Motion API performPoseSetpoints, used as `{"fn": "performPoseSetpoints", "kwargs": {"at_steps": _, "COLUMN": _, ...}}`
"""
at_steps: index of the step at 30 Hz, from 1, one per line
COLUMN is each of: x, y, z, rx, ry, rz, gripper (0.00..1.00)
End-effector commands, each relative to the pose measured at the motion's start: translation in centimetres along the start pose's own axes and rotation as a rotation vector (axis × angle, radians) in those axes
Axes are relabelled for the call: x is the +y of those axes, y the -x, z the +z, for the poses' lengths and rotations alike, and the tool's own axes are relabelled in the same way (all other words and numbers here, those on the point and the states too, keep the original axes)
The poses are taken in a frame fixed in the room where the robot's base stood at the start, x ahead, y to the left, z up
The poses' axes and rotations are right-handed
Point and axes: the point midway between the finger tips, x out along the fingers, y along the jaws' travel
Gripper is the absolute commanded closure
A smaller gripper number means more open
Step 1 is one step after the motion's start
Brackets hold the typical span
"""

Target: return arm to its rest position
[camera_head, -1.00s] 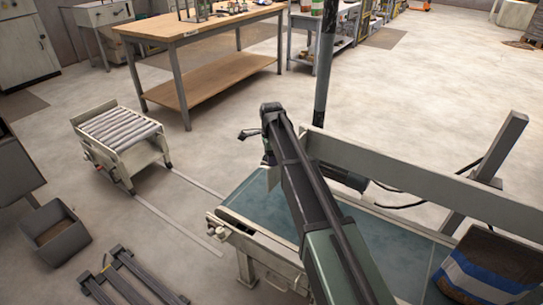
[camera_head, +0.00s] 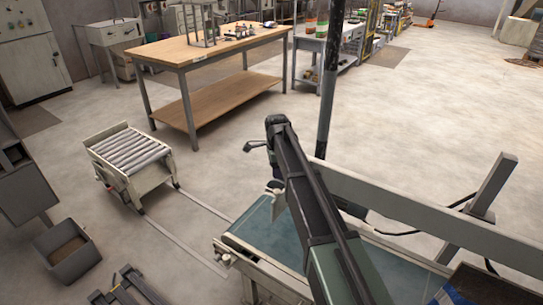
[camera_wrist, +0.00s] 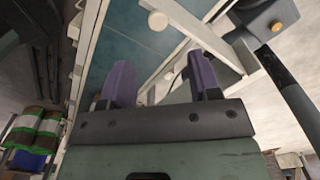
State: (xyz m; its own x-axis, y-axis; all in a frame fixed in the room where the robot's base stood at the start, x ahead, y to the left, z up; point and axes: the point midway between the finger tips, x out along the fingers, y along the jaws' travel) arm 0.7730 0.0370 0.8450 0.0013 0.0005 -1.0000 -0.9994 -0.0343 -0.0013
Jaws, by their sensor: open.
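My gripper (camera_wrist: 160,85) shows in the wrist view with its two purple fingers apart and nothing between them. Beyond the fingers are the blue-green belt (camera_wrist: 130,40) and pale frame rails of the conveyor. In the head view my dark and green arm reaches up over the conveyor (camera_head: 255,230), and my gripper's fingers cannot be made out there. A dark sack with a blue and white band (camera_head: 450,293) is partly cut off at the bottom right.
A roller cart (camera_head: 128,150) stands left of the conveyor on floor rails. A grey bin (camera_head: 68,252) sits at lower left. A wooden workbench (camera_head: 200,50) stands behind. A dark post (camera_head: 328,90) rises beyond my arm. A pale guard rail (camera_head: 410,215) runs along the conveyor. Open floor lies at right.

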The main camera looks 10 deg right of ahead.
Motion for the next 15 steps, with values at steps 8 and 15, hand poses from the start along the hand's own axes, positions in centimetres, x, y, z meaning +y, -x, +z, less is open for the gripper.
{"fn": "performPoseSetpoints", "kwargs": {"at_steps": 8, "x": 1.6, "y": 0.0, "z": 0.0, "rx": 0.000, "ry": 0.370, "rz": 0.001, "gripper": 0.43}}
{"fn": "performPoseSetpoints", "kwargs": {"at_steps": 15, "x": 22.4, "y": 4.9, "z": -1.5, "rx": 0.000, "ry": 1.381, "rz": 0.002, "gripper": 0.43}}
